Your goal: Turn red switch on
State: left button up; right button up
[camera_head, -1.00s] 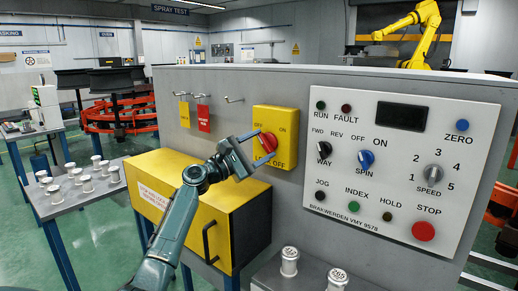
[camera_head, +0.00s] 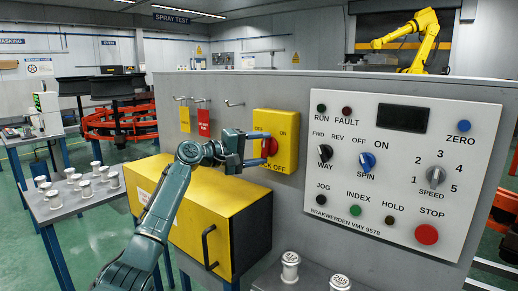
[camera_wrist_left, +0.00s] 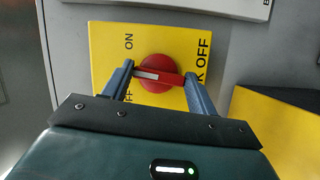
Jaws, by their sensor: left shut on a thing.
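The red switch (camera_head: 269,147) is a round knob with a bar handle on a yellow plate (camera_head: 287,124) marked OFF, ON and LOCK OFF. My left gripper (camera_head: 262,149) is at the knob, its fingers closed on the switch handle. In the left wrist view, the switch (camera_wrist_left: 158,73) sits between the two fingertips of the gripper (camera_wrist_left: 159,76). A white stripe on the handle points towards the plate edge between ON and OFF, slightly to the ON side. My right gripper is not in view.
A control panel (camera_head: 397,209) with knobs and buttons is right of the switch. A yellow box (camera_head: 190,221) with a black handle is below left. Hanging tags (camera_head: 203,122) are on the wall left of the plate. Metal spindles (camera_head: 289,267) stand on a front surface.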

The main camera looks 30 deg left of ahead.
pick_arm(q)
jog(key=m+g+y+p, duration=0.1)
jog(key=m+p, duration=0.1)
jog(key=m, duration=0.1)
jog(key=shift+r+m, duration=0.15)
jog(key=shift+m, duration=0.25)
jog(key=shift+m+g+y+p, duration=0.3)
jog(key=shift+m+y+p, duration=0.1)
jog(key=shift+m, duration=0.4)
jog(key=shift+d+y+p, duration=0.1)
jog(key=shift+y+p, duration=0.2)
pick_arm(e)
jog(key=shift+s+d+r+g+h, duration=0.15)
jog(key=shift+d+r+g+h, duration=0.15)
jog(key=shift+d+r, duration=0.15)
pick_arm(q)
jog(key=shift+m, duration=0.3)
jog(key=o, duration=1)
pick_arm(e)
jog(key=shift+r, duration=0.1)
pick_arm(q)
jog(key=shift+s, duration=0.1)
